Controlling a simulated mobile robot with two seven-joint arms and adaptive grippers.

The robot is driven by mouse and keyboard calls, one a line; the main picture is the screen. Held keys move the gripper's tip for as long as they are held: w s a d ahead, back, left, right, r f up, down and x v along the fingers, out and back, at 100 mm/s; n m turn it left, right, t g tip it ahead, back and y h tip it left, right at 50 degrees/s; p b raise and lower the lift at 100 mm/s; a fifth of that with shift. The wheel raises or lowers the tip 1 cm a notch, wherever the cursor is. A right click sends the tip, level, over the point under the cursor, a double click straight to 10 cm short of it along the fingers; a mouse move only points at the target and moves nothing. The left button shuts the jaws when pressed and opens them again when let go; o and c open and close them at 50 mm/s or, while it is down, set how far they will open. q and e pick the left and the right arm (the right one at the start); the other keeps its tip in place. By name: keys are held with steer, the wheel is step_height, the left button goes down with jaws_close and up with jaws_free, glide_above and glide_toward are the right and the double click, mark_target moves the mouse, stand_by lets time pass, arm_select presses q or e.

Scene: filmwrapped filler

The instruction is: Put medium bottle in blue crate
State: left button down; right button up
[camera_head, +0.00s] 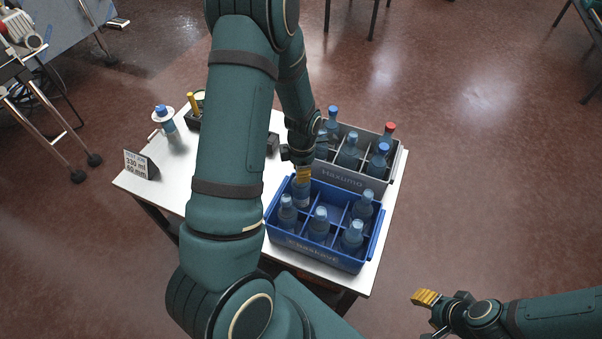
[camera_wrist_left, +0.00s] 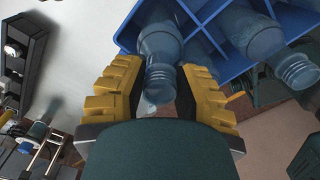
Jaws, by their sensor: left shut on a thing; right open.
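The blue crate (camera_head: 320,257) stands on the white table, with bottles in several of its compartments. My left gripper (camera_head: 302,173) is over the crate's back left part. It is shut on a translucent blue bottle (camera_head: 301,193) by the neck. In the left wrist view, the held bottle (camera_wrist_left: 160,35) is between the yellow fingers (camera_wrist_left: 160,95), and its body reaches into a compartment of the crate (camera_wrist_left: 205,55). Its base is hidden, so I cannot tell whether it touches the crate floor. My right gripper (camera_head: 430,315) is open and empty at the lower right, away from the table.
A grey crate (camera_head: 355,180) with several bottles, one red-capped (camera_head: 388,132), stands behind the blue crate. A label stand (camera_head: 140,164) and a blue-capped bottle (camera_head: 164,120) are on the table's left. My left arm hides the table's middle.

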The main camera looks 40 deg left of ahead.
arm_select(q)
steer(key=shift+f, duration=0.7)
steer(key=c, duration=0.8)
jaws_free()
steer(key=shift+r, duration=0.45)
step_height(320, 180, up, 11)
steer(key=shift+d+r+p, duration=0.1)
steer(key=shift+r+p, duration=0.05)
steer(key=shift+p, duration=1.1)
